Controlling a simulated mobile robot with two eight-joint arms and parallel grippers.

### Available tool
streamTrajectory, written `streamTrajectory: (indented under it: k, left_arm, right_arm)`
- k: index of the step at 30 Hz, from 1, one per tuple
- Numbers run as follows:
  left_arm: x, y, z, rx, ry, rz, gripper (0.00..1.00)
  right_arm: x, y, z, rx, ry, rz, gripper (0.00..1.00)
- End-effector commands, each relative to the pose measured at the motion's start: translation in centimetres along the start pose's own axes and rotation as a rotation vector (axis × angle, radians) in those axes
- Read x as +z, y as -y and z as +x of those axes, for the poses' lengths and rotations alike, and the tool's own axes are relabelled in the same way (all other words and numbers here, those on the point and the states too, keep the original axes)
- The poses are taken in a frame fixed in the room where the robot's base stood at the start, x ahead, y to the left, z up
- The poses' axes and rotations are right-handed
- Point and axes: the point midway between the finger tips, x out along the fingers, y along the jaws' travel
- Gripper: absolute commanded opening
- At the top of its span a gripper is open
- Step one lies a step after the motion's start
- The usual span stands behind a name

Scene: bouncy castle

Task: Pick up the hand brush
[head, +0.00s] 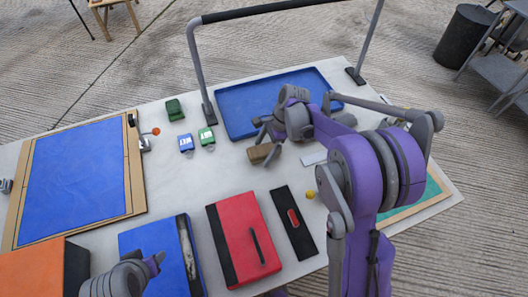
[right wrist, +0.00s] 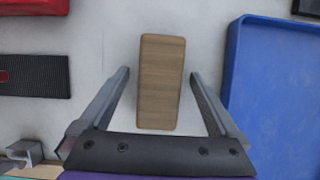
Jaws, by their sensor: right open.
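No bristles show. In the right wrist view its plain wooden top (right wrist: 161,82) lies lengthwise between my right fingers. My right gripper (head: 267,142) is open over it; the fingers (right wrist: 158,74) stand apart on either side with gaps, not touching it. Part of my left arm (head: 130,276) shows at the bottom left over the blue case; its fingers are not clear.
An empty blue tray (head: 285,103) lies behind, beneath a grey rail frame (head: 198,70). Small green and blue items (head: 186,143) sit left of the brush. A red case (head: 243,238), a black strip (head: 295,222) and a yellow ball (head: 310,195) are nearer.

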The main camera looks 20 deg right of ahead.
Motion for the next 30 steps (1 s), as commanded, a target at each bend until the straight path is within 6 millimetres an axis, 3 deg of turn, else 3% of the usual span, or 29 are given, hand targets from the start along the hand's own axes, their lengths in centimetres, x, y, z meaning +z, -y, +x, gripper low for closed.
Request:
streamTrajectory:
  k: [29,30]
  left_arm:
    - [0.31,0.0,0.47,0.0,0.002,0.0,0.5]
    - [0.31,0.0,0.47,0.0,0.002,0.0,0.5]
  right_arm:
    - [-0.2,0.0,0.39,0.0,0.0,0.0,0.97]
    - [-0.2,0.0,0.39,0.0,0.0,0.0,0.9]
